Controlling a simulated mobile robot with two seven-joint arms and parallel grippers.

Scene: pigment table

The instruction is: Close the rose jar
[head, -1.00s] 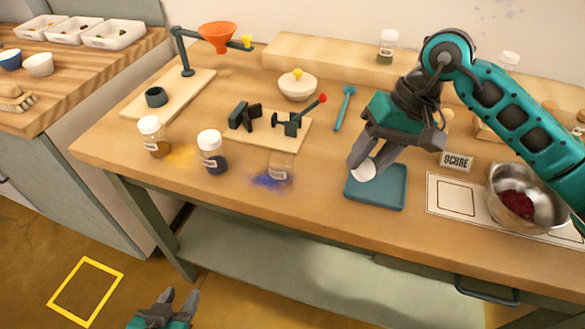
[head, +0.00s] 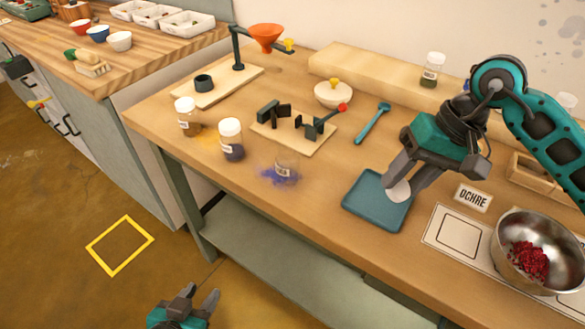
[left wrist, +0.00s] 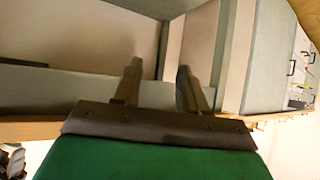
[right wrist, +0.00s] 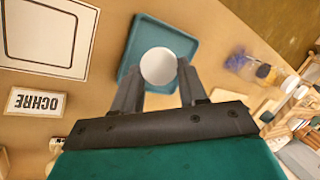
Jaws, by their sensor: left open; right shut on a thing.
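My right gripper (head: 402,180) is shut on a white round lid (head: 399,192) at the upper right part of the blue tray (head: 362,213). The lid shows as a white disc between the fingertips in the right wrist view (right wrist: 159,66); I cannot tell whether it touches the tray. I cannot make out which jar is the rose one. My left gripper (head: 200,300) is open and empty, low before the table.
A steel bowl (head: 507,250) with red pigment stands at the right, near an OCHRE sign (head: 473,198). A wooden board with a clamp (head: 298,128), a teal spoon (head: 373,122) and a white bowl (head: 332,97) lie behind. Another jar (head: 433,70) stands on the back shelf.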

